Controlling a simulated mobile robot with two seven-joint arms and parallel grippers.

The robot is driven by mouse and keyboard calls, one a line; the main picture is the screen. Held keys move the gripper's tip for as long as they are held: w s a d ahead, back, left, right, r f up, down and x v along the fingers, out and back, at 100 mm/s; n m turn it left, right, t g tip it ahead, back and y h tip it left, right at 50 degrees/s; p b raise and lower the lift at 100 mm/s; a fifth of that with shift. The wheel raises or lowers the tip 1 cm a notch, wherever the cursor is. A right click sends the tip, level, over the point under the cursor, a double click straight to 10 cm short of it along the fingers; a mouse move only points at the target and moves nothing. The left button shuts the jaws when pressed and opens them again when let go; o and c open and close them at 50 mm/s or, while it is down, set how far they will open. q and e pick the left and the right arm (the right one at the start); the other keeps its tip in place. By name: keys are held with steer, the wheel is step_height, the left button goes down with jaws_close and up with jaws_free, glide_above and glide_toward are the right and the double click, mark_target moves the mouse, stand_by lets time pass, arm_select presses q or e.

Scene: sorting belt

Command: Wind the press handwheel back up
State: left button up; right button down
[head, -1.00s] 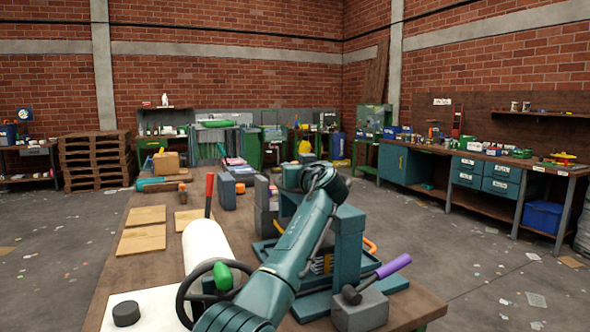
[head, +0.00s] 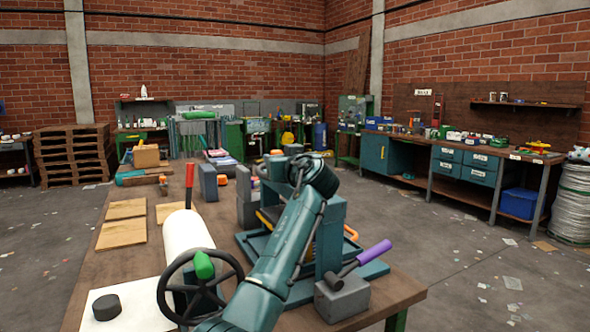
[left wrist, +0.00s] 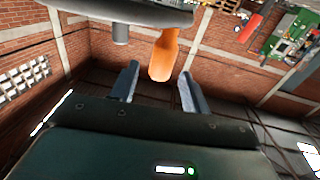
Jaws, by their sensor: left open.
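The teal press frame (head: 331,235) stands on the bench, partly behind my left arm. In the left wrist view an orange handle (left wrist: 163,55) hangs from the underside of a grey disc (left wrist: 120,12), which looks like the handwheel. My left gripper (left wrist: 157,78) is open, with its fingers on either side of the orange handle. I cannot tell whether they touch it. In the head view my arm hides the gripper and this handle. A black spoked wheel with a green knob (head: 204,265) is at the near left by a white cylinder. My right gripper is not in view.
A purple-handled lever (head: 363,257) on a grey block (head: 342,298) is right of my arm. Wooden plates (head: 122,233), a red upright lever (head: 189,182) and a black puck (head: 106,307) are on the left.

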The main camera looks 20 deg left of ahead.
arm_select(q)
steer(key=v, duration=0.9)
steer(key=shift+s+d+b, duration=0.25)
steer(key=shift+b, duration=0.15)
steer(key=shift+c, duration=0.5)
